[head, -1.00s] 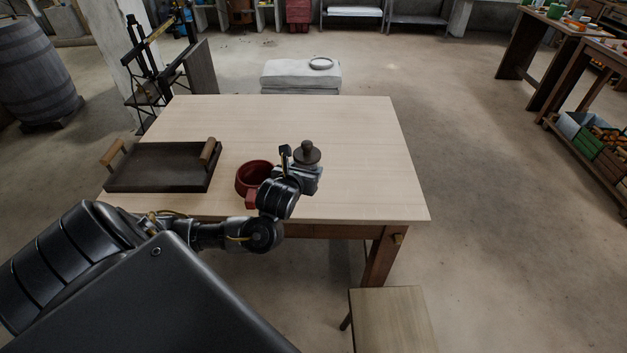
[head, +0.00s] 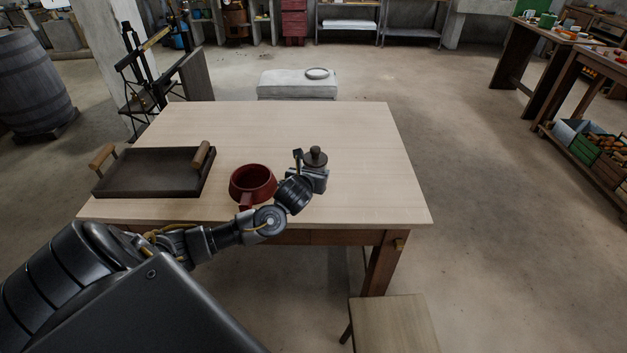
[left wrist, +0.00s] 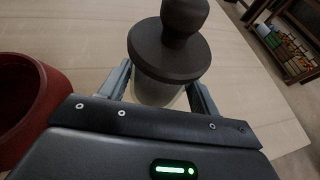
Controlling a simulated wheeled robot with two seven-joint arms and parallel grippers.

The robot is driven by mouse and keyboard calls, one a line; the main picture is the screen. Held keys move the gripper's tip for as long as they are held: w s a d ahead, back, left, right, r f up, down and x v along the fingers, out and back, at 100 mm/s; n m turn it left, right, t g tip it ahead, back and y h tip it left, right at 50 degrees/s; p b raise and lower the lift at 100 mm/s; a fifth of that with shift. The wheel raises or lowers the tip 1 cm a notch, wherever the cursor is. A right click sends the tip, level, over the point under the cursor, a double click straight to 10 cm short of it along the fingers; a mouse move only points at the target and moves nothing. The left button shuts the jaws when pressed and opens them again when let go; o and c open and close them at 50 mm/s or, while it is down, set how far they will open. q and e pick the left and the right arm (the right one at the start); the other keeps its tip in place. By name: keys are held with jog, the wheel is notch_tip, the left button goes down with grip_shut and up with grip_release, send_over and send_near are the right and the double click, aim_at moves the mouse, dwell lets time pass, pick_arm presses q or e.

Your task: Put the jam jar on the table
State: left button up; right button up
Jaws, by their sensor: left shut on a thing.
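The jam jar, with a dark brown knobbed lid, shows in the head view (head: 316,157) over the front right part of the wooden table (head: 350,130). In the left wrist view the jar (left wrist: 168,45) is upright between the fingers, its pale body partly hidden by my gripper. My left gripper (head: 308,178) is shut on the jar; it also shows in the left wrist view (left wrist: 160,88). I cannot tell whether the jar's base touches the tabletop. My right gripper is not in view.
A red pot (head: 252,182) with a handle stands just left of my left gripper. A dark tray (head: 150,190) with wooden handles lies on the table's left side. The table's back and right are clear. A stool (head: 392,322) stands in front of the table.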

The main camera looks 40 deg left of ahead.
pick_arm(q)
jog(key=shift+f, duration=1.35)
jog(key=shift+f, duration=0.1)
jog(key=o, duration=1.3)
